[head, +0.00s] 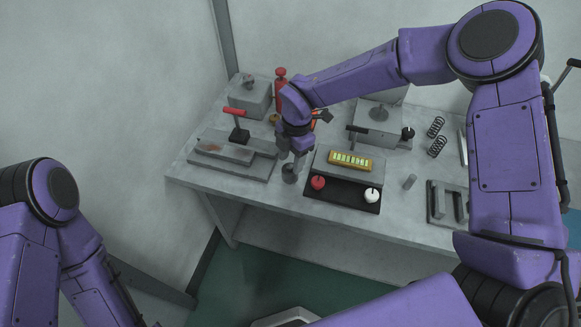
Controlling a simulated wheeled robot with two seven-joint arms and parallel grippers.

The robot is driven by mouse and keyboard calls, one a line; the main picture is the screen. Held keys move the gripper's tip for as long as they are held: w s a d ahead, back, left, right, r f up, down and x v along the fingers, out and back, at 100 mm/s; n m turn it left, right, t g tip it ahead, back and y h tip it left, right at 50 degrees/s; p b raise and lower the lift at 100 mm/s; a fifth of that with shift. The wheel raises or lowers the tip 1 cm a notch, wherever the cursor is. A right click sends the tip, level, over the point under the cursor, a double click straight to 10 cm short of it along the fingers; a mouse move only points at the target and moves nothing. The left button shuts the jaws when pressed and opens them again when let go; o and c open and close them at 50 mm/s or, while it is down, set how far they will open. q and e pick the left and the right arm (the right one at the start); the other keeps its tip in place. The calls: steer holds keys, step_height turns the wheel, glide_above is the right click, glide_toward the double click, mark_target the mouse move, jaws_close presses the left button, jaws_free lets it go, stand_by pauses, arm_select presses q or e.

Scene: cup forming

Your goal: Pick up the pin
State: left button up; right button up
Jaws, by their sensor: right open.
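My right gripper (298,160) reaches down over the front of the table, left of the black control box. Its fingers are open. A small dark grey round piece (289,174) stands on the table just below the fingertips; I cannot tell whether they touch it. A small light grey upright cylinder (410,182) stands apart, to the right of the control box. Either could be the pin; the picture is too small to tell. My left arm shows at the lower left, with its gripper out of view.
The control box (330,190) has a red knob (318,182), a white knob (372,194) and a yellow panel (350,160). A grey fixture with a red-handled lever (236,125) is left. Springs (437,137) and a slotted grey block (447,204) lie right. The table's front edge is near.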

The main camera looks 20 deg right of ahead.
steer(key=shift+a+f, duration=0.1)
steer(key=shift+f, duration=0.45)
jaws_close()
